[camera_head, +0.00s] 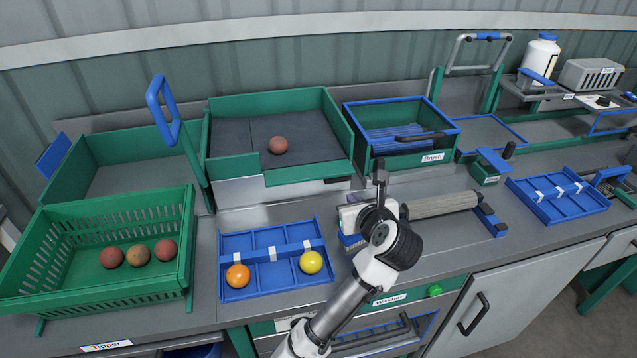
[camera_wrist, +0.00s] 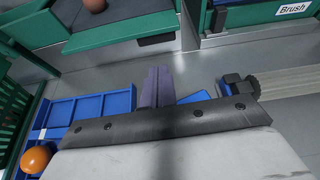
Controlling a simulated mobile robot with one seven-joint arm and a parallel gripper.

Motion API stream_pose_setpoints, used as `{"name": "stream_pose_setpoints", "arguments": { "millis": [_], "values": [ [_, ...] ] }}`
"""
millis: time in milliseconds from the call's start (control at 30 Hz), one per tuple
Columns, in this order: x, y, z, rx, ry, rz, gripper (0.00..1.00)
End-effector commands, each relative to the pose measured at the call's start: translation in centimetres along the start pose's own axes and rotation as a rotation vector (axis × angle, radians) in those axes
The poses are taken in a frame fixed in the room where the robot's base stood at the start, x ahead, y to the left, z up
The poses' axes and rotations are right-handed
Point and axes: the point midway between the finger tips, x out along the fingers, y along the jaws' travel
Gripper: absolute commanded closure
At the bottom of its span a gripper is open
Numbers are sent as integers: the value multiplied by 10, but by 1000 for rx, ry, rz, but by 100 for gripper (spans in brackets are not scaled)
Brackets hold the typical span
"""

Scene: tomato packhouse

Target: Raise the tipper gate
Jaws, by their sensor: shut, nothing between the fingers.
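The Tipper label (camera_head: 107,346) is on the front edge of the bench at left. Above it a green slotted crate (camera_head: 93,283) holds three reddish tomatoes. Behind it is a green-walled bin, with a blue loop handle (camera_head: 163,108) standing upright at its right. A green panel (camera_head: 308,171) crosses the front of the grey-floored tray, with a dark grip (camera_head: 338,180) below it; the grip also shows in the wrist view (camera_wrist: 156,39). I cannot tell which part is the gate. My gripper (camera_head: 381,168) is shut and empty, right of the panel; its fingers (camera_wrist: 156,86) show together.
A tomato (camera_head: 278,145) lies in the grey-floored tray. A blue divided tray (camera_head: 272,282) holds an orange and a yellow tomato. The Brush box (camera_head: 400,135) stands behind my gripper, and a roller (camera_head: 440,204) lies to its right.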

Motion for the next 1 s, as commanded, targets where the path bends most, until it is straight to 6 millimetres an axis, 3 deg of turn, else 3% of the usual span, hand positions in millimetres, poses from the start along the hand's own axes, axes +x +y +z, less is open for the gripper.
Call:
{"name": "stream_pose_setpoints", "arguments": {
  "millis": [167, 600, 800, 1000],
  "values": [
    [8, -2, -6, 46, 21, 11, 100],
    [82, -2, -6, 43, 19, 8, 100],
    [97, -1, -8, 41, 18, 7, 100],
    [99, -2, -8, 40, 17, 6, 100]
  ]
}}
